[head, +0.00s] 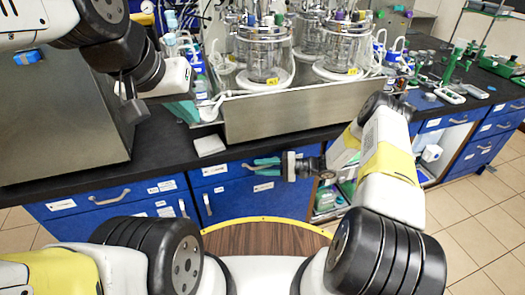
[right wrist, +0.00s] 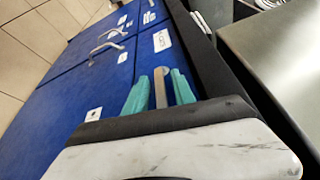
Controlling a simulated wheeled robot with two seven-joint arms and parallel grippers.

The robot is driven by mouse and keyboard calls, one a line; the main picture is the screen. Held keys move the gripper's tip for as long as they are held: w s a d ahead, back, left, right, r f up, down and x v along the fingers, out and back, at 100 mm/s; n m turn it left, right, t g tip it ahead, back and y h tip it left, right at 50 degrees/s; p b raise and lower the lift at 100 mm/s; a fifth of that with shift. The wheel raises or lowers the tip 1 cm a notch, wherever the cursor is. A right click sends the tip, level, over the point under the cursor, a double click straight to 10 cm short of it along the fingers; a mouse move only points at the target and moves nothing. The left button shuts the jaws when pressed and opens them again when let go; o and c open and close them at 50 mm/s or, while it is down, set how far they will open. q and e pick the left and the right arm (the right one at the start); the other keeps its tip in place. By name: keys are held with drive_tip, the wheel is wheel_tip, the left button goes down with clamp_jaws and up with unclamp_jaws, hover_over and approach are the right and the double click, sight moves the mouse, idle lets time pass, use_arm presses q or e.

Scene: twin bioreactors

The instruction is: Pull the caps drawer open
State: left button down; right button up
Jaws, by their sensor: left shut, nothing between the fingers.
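The blue drawer front (head: 231,184) under the black bench is closed flush, with a metal handle and white labels too small to read surely. My right gripper (head: 265,167) is at this handle. In the right wrist view its green fingers (right wrist: 160,92) stand apart, one on each side of the metal handle (right wrist: 161,86), with a small gap visible. My left gripper (head: 184,108) is shut and empty, above the bench at the left of the steel tray; its fingertips show only partly.
Glass bioreactors (head: 263,55) stand on a steel tray (head: 300,112) on the bench. A steel box (head: 60,120) stands at the left. A white block (head: 209,145) lies near the bench edge. More blue drawers (head: 110,197) lie to the left.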

clamp_jaws()
idle(1.3)
